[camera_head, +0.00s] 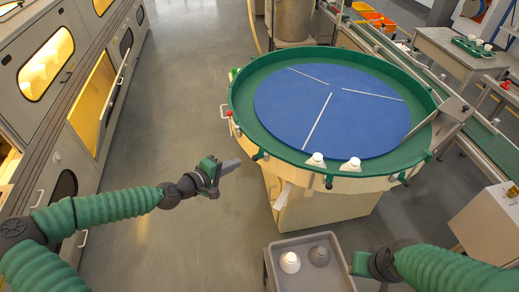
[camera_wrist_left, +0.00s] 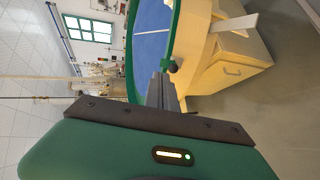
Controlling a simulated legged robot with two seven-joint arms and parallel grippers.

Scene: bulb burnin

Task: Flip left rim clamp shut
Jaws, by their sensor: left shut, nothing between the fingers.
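A round table has a green rim (camera_head: 240,92) around a blue disc (camera_head: 330,105). At the rim's left side is a clamp (camera_head: 229,113) with a red part and a pale handle sticking outward. A dark rim fitting (camera_head: 259,155) sits at the front left; a dark knob (camera_wrist_left: 172,67) shows beside the fingertips in the wrist view. My left gripper (camera_head: 230,167) is shut and empty, left of the table and below the red-marked clamp, apart from it. My right gripper (camera_head: 361,264) is at the bottom, by the grey bin; its fingers are not clear.
Two white bulbs (camera_head: 317,159) (camera_head: 354,164) stand on the front rim. A grey bin (camera_head: 272,262) holds a white and a grey bulb. Oven-like cabinets (camera_head: 60,100) line the left. A conveyor (camera_head: 480,135) runs at the right. The floor between cabinets and table is clear.

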